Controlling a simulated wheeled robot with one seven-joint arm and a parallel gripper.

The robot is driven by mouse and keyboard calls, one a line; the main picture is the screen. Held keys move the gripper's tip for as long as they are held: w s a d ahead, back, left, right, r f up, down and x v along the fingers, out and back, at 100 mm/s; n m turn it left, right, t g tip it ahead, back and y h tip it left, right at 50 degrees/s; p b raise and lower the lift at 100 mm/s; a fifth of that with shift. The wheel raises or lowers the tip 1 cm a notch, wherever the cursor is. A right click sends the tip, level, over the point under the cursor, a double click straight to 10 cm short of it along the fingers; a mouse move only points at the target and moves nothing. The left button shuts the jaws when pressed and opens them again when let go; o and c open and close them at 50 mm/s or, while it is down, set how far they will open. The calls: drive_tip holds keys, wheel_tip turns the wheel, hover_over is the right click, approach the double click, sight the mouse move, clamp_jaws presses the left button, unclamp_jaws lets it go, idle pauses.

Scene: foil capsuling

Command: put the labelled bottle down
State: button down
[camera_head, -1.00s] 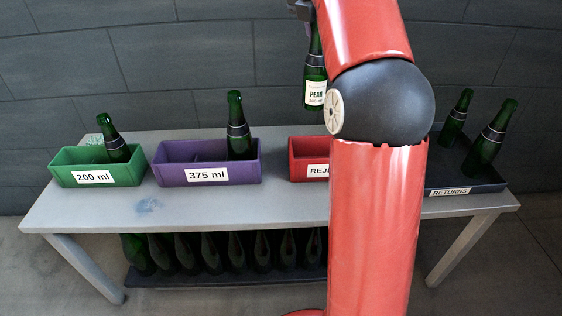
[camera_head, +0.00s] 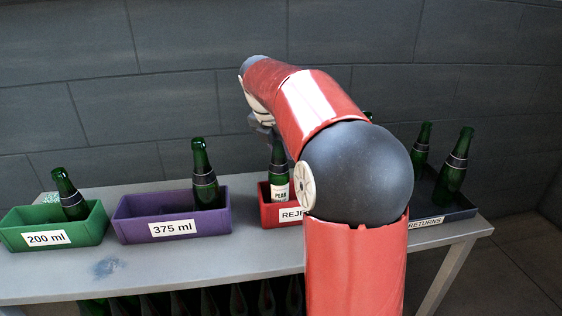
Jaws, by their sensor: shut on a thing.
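The labelled bottle (camera_head: 279,182) is dark green with a white label whose top line reads like "PEAR". It is upright, and its lower end is at or inside the red reject bin (camera_head: 268,215); I cannot tell whether it touches the bin floor. My gripper (camera_head: 268,137) is at the bottle's neck, shut on it, and partly hidden by my own wrist. My arm covers the right part of the red bin and the end of its label.
A green 200 ml bin (camera_head: 84,233) and a purple 375 ml bin (camera_head: 130,226) each hold a green bottle. A black returns tray (camera_head: 460,209) with bottles stands at the right. The grey table (camera_head: 180,270) is clear in front. More bottles stand on a shelf below.

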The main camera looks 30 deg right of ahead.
sight(281, 160)
drive_tip(key=shift+f, duration=1.6)
drive_tip(key=c, duration=1.1)
unclamp_jaws()
drive_tip(key=shift+f, duration=0.15)
drive_tip(key=shift+o, duration=0.2)
drive_tip(key=p+v, duration=0.2)
drive_tip(key=v, duration=1)
drive_tip(key=s+a+f+m+t, duration=0.1)
drive_tip(key=s+a+m, duration=0.4)
drive_tip(key=s+m, duration=0.25)
drive_tip(key=s+a+f+m+t+y, duration=0.1)
drive_tip(key=s+a+f+m, duration=0.2)
drive_tip(key=s+f+m, duration=0.3)
drive_tip(key=s+a+f+m+t+y, duration=0.1)
drive_tip(key=s+a+f+m+y, duration=0.1)
drive_tip(key=s+f+m, duration=0.5)
drive_tip(key=s+a+m, duration=0.1)
drive_tip(key=s+m, duration=0.2)
drive_tip(key=s, duration=0.1)
drive_tip(key=shift+s+a+y, duration=0.2)
drive_tip(key=shift+s+y, duration=0.1)
drive_tip(key=shift+s, duration=0.1)
